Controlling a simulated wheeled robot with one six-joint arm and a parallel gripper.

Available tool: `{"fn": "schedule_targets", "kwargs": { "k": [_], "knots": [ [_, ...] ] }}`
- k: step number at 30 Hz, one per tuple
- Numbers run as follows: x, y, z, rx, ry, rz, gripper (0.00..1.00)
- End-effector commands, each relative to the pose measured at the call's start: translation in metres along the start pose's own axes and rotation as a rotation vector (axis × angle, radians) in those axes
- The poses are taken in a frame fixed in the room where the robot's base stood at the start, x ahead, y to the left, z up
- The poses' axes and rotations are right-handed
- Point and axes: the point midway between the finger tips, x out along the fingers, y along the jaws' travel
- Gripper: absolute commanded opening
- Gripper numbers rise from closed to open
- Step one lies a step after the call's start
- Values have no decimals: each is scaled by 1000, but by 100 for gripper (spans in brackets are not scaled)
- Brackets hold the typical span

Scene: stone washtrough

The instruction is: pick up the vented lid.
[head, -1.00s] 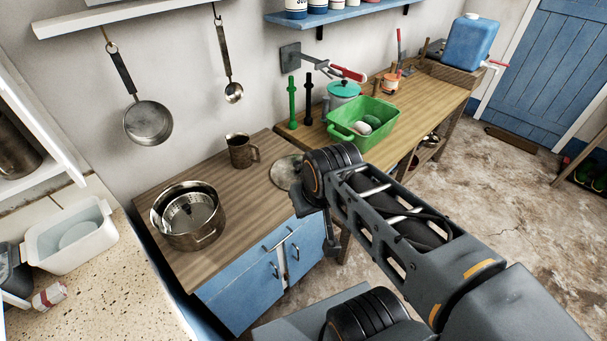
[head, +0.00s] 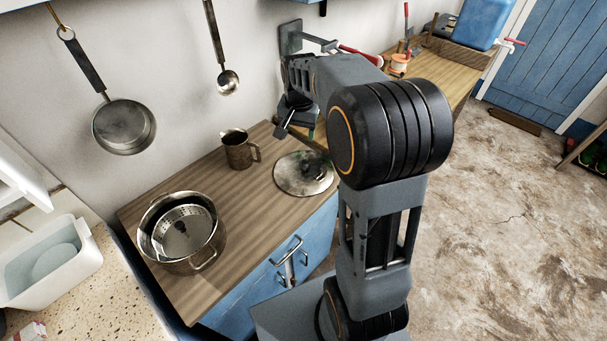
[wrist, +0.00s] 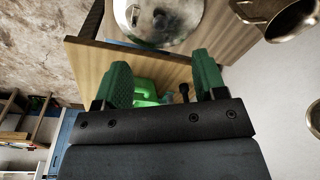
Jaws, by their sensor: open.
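The vented lid (head: 303,173) is a round, flat metal disc with a small knob. It lies on the wooden counter near its right end, to the right of a metal mug. The wrist view shows part of the lid (wrist: 165,22) at the top, cut off by the frame edge. My gripper (wrist: 162,78) is open, with green finger pads and nothing between them. In the head view it hangs above and behind the lid, partly hidden by my arm, and looks apart from it.
The metal mug (head: 238,150) stands left of the lid, and a pot (head: 181,263) with a perforated insert stands at the front left. A frying pan (head: 124,127) and a ladle (head: 228,82) hang on the wall.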

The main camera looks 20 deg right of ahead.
Motion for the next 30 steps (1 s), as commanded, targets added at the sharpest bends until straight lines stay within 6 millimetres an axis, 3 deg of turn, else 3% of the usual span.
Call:
{"fn": "schedule_targets", "kwargs": {
  "k": [1, 3, 10, 21, 30],
  "knots": [
    [20, -1, -15, 51, -23, 15, 65],
    [37, -1, -31, 115, -43, 29, 65],
    [75, 0, -60, 239, -82, 59, 65],
    [138, 4, -59, 263, -92, 67, 65],
    [163, 5, -57, 261, -88, 64, 65]
  ]
}}
